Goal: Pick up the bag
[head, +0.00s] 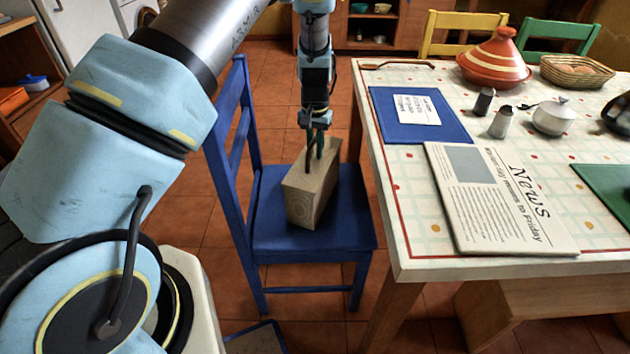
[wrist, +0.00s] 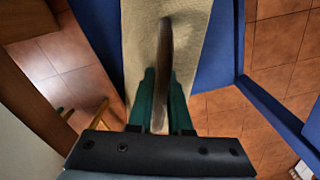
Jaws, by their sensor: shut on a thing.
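The bag (head: 306,197) is a tan paper-like block with a dark handle on top. It is on the seat of a blue chair (head: 290,242), or just above it; I cannot tell whether it touches the seat. My gripper (head: 316,150) points down over the bag, its fingers at the bag's handle. In the wrist view the green fingers of my gripper (wrist: 161,90) are shut on the dark handle (wrist: 165,42), with the tan top of the bag (wrist: 192,50) behind it.
A table (head: 408,240) stands right of the chair, holding a newspaper (head: 480,215), a blue folder (head: 390,127), a tagine (head: 495,58), a teapot (head: 553,117) and a basket (head: 577,72). The chair's backrest (head: 225,170) rises left of the bag. Tiled floor shows around the chair.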

